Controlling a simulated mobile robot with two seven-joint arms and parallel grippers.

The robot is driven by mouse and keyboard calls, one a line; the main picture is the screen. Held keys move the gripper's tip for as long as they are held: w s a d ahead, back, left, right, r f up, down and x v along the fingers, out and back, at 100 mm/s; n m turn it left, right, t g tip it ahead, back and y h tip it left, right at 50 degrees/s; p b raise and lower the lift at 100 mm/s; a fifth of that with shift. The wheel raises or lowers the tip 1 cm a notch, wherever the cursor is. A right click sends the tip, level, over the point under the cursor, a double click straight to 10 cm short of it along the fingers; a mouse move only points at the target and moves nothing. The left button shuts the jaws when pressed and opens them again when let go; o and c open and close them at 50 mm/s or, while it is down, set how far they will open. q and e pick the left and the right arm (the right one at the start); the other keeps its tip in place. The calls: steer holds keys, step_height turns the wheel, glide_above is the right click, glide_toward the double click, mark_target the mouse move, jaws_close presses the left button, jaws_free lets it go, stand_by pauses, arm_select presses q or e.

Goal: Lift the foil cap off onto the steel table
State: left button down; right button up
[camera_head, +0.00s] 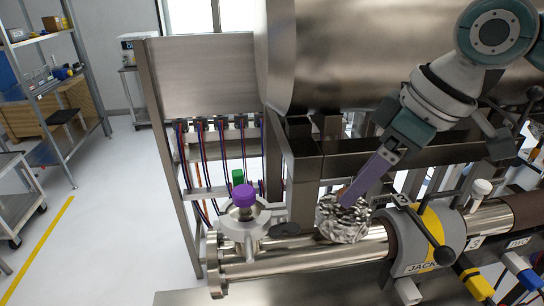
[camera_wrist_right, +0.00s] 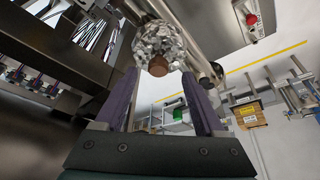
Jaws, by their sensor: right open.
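The crumpled silver foil cap (camera_head: 342,222) sits on top of the horizontal steel tube (camera_head: 320,257), left of the yellow and grey collar. My right gripper (camera_head: 352,196) reaches down from the upper right, its purple fingers at the top of the foil. In the right wrist view the open fingers (camera_wrist_right: 160,78) stand on either side of a small brown knob (camera_wrist_right: 158,66) on the foil cap (camera_wrist_right: 158,42). I cannot tell whether a finger touches. A flat steel surface (camera_head: 250,297), perhaps the steel table, shows along the bottom edge. My left gripper is not in view.
A purple-capped fitting (camera_head: 243,196) stands on the tube's left end. A black-handled collar marked JACK (camera_head: 425,250) is close right of the foil. A large steel chamber (camera_head: 365,60) and dark frame beams stand behind.

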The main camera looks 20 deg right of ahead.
steer(key=shift+x, duration=1.4)
steer(key=shift+w+d, duration=0.1)
steer(key=shift+c, duration=0.3)
jaws_close()
